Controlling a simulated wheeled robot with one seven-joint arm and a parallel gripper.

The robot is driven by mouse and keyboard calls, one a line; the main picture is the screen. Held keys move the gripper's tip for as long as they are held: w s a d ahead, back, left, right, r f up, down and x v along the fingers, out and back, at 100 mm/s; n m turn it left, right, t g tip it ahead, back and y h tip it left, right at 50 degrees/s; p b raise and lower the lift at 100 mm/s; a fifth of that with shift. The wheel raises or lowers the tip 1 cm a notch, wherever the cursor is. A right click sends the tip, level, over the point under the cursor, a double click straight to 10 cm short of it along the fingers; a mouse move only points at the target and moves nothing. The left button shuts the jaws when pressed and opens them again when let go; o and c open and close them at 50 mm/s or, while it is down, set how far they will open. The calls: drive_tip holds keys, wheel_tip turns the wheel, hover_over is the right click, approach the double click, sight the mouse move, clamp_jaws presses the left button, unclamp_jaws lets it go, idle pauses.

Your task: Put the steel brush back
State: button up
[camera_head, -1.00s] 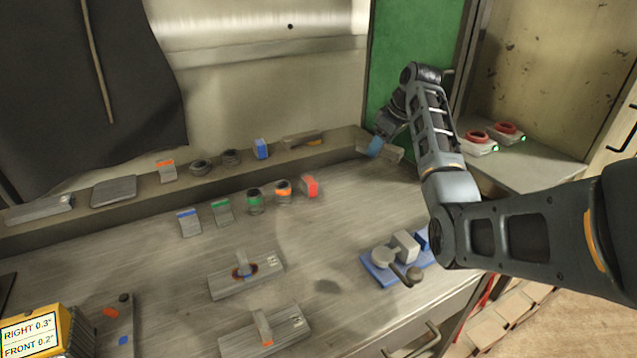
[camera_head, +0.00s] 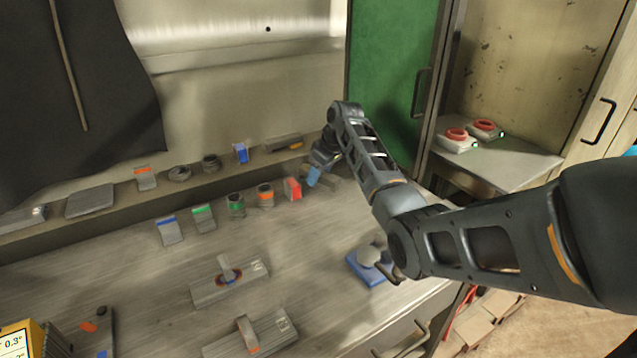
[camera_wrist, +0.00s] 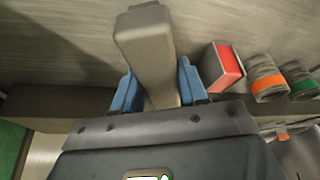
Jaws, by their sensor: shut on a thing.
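My gripper (camera_head: 316,176) is over the back of the workbench, just right of the red-topped block. In the wrist view its blue fingers (camera_wrist: 156,88) are shut on a long grey-beige block, which I take for the steel brush (camera_wrist: 146,45). The brush sticks out past the fingertips, above the bench or close to it; I cannot tell whether it touches. No bristles show. In the head view only a small grey part of the brush (camera_head: 331,183) shows beside the fingers.
The red-topped block (camera_head: 292,189) stands close left of my gripper, then orange-banded (camera_head: 265,195) and green-banded (camera_head: 236,206) cylinders. A raised ledge (camera_head: 118,217) behind holds several items. A blue-based fixture (camera_head: 362,268) stands front right, partly behind my arm. A green panel (camera_head: 391,75) rises behind.

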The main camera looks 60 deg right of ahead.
drive_tip(key=shift+f+b, duration=0.55)
drive_tip(key=shift+f, duration=0.4)
drive_tip(key=shift+r, duration=0.1)
drive_tip(key=o, duration=1.2)
drive_tip(key=shift+f, duration=0.2)
drive_tip(key=shift+c, duration=0.2)
drive_tip(key=shift+r, duration=0.1)
drive_tip(key=v, duration=1.2)
drive_tip(key=shift+r+b, duration=0.1)
drive_tip(key=shift+b, duration=0.2)
